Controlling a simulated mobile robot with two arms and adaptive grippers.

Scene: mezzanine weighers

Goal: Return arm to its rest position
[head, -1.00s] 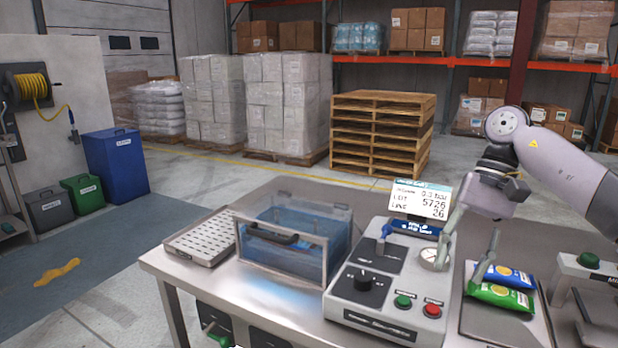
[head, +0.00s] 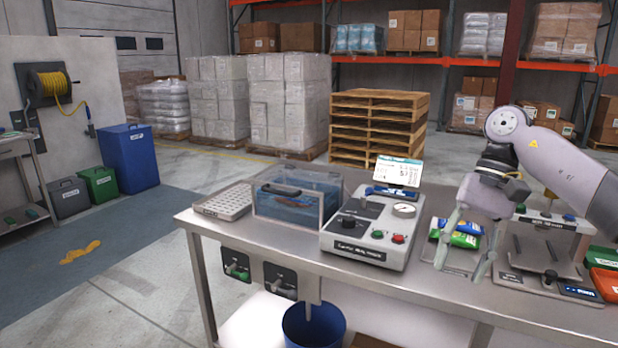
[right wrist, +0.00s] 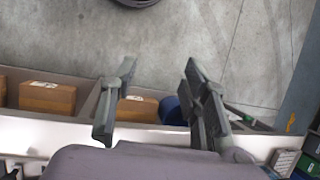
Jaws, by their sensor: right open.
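My right gripper (head: 461,243) hangs from the right arm, fingers pointing down, in front of the right part of the steel table (head: 300,238) in the head view. Its fingers are spread apart with nothing between them. In the right wrist view the open fingers (right wrist: 150,95) show above grey floor and a shelf edge with brown boxes (right wrist: 47,97). My left gripper is in neither view.
The table holds a perforated tray (head: 223,205), a clear-lidded box (head: 290,207), a control unit with display (head: 365,240), and blue and green packets (head: 462,236) behind the gripper. A blue bin (head: 313,326) stands underneath.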

